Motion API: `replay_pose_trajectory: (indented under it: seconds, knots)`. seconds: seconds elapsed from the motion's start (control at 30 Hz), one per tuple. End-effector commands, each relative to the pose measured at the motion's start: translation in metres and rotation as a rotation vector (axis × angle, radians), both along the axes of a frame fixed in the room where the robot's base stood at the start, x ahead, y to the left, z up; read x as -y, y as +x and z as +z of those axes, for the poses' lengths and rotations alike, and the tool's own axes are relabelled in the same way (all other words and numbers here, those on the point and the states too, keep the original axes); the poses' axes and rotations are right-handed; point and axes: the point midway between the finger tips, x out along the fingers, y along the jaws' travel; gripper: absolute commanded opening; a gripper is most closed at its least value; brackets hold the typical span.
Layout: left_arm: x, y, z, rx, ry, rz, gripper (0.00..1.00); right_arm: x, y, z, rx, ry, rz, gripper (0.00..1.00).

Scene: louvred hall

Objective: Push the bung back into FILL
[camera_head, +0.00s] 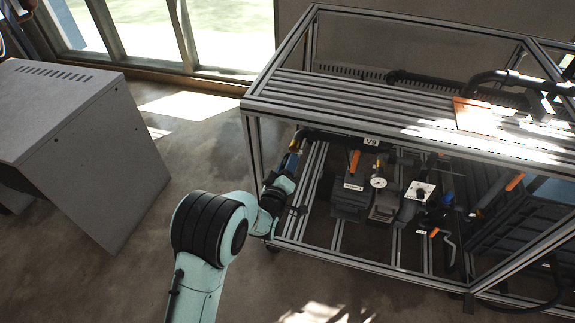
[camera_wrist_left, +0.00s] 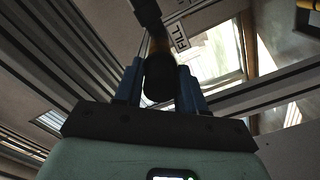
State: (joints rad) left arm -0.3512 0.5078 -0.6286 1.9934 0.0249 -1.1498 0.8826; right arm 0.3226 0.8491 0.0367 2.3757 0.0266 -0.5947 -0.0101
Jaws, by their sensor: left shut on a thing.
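My left gripper (camera_head: 291,163) reaches to the left end of the dark pipe under the frame's top. In the left wrist view its two blue fingers (camera_wrist_left: 161,85) are shut on the black, rounded bung (camera_wrist_left: 159,79). The white FILL label (camera_wrist_left: 182,38) is beside this fitting. The brass part also shows in the head view (camera_head: 295,142), just above my fingers. I cannot tell whether the bung sits in the opening or only lines up with it. My right gripper is not in view.
A metal profile frame (camera_head: 256,145) surrounds the pipework, with a post close to my left arm. A grey cabinet (camera_head: 95,150) stands left, with open floor between.

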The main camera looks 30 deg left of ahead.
Motion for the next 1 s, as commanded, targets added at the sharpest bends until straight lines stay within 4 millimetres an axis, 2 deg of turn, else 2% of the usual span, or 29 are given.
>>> replay_pose_trajectory:
  seconds: [0.37,1.0]
  knots:
    - [-0.001,0.001,0.000,0.000,0.001,0.001,0.00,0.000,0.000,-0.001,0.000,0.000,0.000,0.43]
    - [-0.006,0.022,0.000,0.002,0.000,0.001,0.00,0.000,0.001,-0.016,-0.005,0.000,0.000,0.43]
